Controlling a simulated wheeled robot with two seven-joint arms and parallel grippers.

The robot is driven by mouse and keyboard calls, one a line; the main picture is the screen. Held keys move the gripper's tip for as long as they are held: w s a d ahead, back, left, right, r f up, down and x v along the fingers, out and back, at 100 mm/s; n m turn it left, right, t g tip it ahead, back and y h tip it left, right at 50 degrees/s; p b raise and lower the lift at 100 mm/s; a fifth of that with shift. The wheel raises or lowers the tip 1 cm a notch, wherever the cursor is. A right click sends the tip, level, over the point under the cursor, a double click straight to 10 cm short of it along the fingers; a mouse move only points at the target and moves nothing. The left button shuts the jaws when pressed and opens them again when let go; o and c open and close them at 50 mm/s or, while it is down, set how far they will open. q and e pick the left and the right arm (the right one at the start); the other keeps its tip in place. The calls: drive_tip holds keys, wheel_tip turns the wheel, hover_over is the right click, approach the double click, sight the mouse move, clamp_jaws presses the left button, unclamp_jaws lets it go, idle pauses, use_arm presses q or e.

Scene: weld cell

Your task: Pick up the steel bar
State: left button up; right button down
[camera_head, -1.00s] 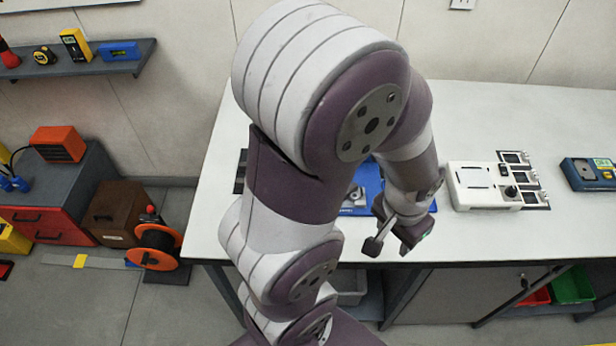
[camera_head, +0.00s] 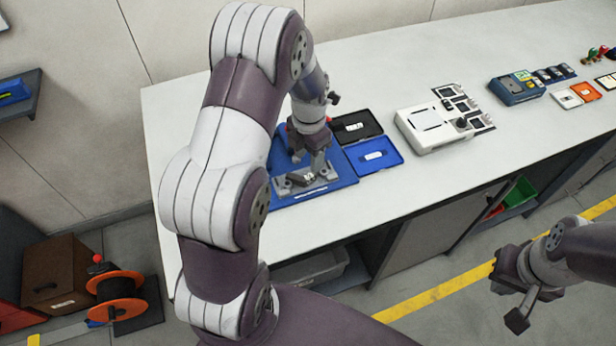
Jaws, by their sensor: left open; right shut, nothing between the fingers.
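My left gripper (camera_head: 308,172) points down over the blue mat (camera_head: 340,188) on the white bench, close above a grey metal fixture (camera_head: 283,184). Its jaws are open. A small grey and dark piece lies in the fixture between the fingers; I cannot tell for sure whether it is the steel bar, as the gripper partly hides it. I cannot tell whether the fingers touch it. My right gripper (camera_head: 516,306) is shut and empty, low at the right, over the floor in front of the bench.
Right of the mat are an open case with a black lid (camera_head: 356,127) and blue tray (camera_head: 374,156), a white device (camera_head: 432,130) and a blue instrument (camera_head: 516,88). The bench front has open shelves with a green bin (camera_head: 520,192). An orange reel (camera_head: 116,287) stands on the floor at left.

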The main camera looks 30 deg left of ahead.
sight(309, 176)
use_arm(q)
drive_tip(key=shift+w+d+f, duration=0.1)
drive_tip(key=shift+d+f, duration=0.05)
drive_tip(key=shift+f, duration=0.45)
drive_tip(key=shift+d+f, duration=0.1)
drive_tip(key=shift+f, duration=0.45)
drive_tip(key=f, duration=0.2)
drive_tip(key=f+p, duration=0.1)
drive_tip(key=f, duration=0.2)
drive_tip(key=shift+s+a+p, duration=0.2)
drive_tip(key=shift+p, duration=0.1)
drive_tip(key=shift+w+f, duration=0.1)
drive_tip(key=shift+d, duration=0.1)
drive_tip(key=c, duration=0.3)
clamp_jaws()
